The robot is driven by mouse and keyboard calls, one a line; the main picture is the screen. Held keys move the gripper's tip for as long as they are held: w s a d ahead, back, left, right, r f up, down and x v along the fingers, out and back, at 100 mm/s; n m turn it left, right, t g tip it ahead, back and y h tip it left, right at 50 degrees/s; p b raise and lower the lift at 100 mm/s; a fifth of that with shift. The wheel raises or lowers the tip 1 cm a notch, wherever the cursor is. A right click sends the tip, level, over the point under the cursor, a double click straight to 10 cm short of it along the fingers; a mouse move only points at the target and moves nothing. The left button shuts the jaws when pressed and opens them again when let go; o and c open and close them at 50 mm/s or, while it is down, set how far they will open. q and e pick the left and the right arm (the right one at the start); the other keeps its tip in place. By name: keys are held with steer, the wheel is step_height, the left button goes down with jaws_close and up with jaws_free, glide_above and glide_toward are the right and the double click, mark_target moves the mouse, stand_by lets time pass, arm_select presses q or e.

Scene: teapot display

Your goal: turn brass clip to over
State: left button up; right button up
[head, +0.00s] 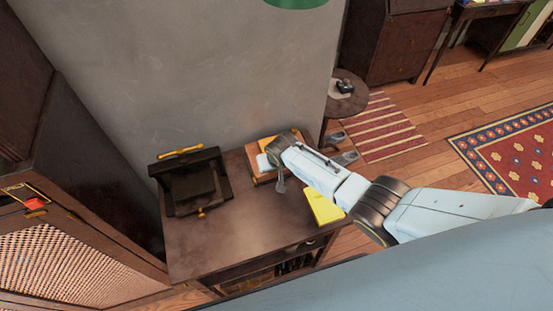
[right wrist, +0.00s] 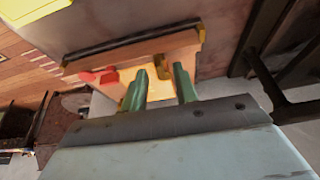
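A dark stand (head: 190,185) is at the left of the table, with a long brass piece (head: 180,152) along its top and a small brass fitting (head: 201,213) at its front. I cannot tell which brass part is the clip. My right arm reaches over the table's right side to an orange-brown wooden piece (head: 262,136), partly hidden by the arm. In the right wrist view this wooden piece (right wrist: 135,55) has brass corners and a red part (right wrist: 98,76). My right gripper (right wrist: 162,84) has its green fingers apart near its edge. My left gripper is out of view.
The dark table (head: 235,240) is clear in its middle and front. A yellow block (head: 322,205) lies near its right edge, under my arm. A cabinet with a woven panel (head: 60,260) stands at left, and a grey wall is behind. A small round table (head: 345,95) is beyond.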

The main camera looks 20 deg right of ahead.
steer(key=p+v, duration=0.3)
steer(key=v, duration=0.9)
steer(key=shift+s+r+p, duration=0.2)
steer(key=shift+r+p, duration=0.15)
steer(key=shift+p, duration=0.05)
steer(key=shift+d, duration=0.1)
